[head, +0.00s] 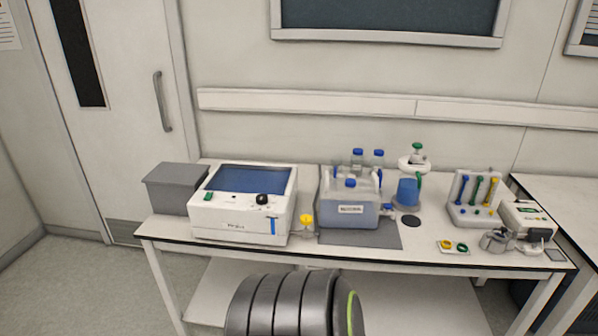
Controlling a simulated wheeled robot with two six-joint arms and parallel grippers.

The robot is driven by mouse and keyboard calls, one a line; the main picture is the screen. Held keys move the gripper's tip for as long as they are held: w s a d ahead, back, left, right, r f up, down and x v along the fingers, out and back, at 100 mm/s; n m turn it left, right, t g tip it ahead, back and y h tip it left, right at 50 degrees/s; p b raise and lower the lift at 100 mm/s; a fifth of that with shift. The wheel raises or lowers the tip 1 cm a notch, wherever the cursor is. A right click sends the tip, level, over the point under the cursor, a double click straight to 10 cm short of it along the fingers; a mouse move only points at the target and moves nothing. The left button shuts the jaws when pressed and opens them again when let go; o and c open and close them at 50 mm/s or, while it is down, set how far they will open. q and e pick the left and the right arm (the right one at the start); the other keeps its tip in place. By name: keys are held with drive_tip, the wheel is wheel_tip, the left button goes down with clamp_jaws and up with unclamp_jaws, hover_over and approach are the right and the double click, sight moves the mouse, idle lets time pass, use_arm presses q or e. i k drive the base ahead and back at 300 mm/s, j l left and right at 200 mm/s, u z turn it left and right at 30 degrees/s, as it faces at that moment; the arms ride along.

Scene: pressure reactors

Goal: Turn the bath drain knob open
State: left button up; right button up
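A white bath unit (240,206) with a dark blue top stands on the left half of the bench. Its front panel has a green switch (208,197), a black knob (262,199) and a blue vertical strip (273,225). A small yellow knob (307,220) sits low beside the bath's right side and looks like the drain knob. Its exact setting is too small to tell. Neither of my grippers is in view.
The bench (420,252) also holds a grey box (175,188), a labelled container (349,214) on a grey mat (360,239), a tube rack (473,200) and a small white device (526,218). A door (130,110) is at left. My own grey ribbed part fills the bottom centre.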

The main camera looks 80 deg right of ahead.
sight(305, 219)
drive_tip(key=z, duration=2.4)
